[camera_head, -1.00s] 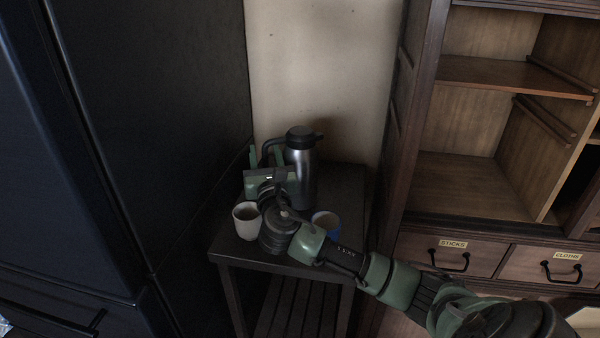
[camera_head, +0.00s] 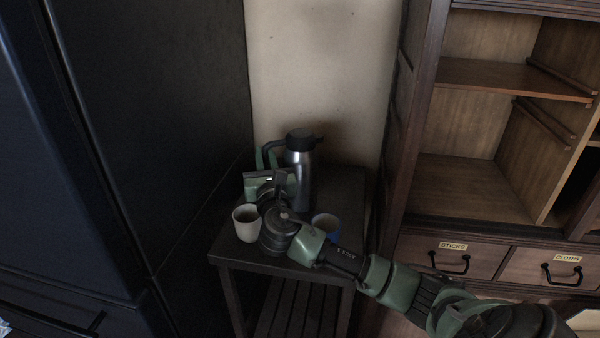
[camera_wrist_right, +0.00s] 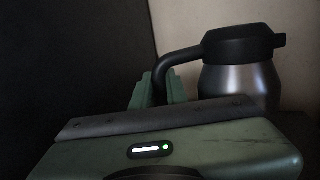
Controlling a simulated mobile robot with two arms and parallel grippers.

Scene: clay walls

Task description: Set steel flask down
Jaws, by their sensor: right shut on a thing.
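The steel flask (camera_head: 301,170) has a shiny body with a black lid and a black handle. It stands upright at the back of the small dark table (camera_head: 345,210); my gripper and wrist hide part of its lower body, and I cannot see whether its base touches the top. My right gripper (camera_head: 265,158) is shut on the flask's handle at its left side. In the right wrist view the flask (camera_wrist_right: 240,85) is upright, with its handle between the green fingers (camera_wrist_right: 158,90). My left gripper is not in view.
A white cup (camera_head: 246,224) stands at the table's left front, close to my wrist. A blue cup (camera_head: 327,226) stands on the right, beside my forearm. A dark cabinet (camera_head: 150,120) is on the left; a wooden shelf unit (camera_head: 480,190) is on the right.

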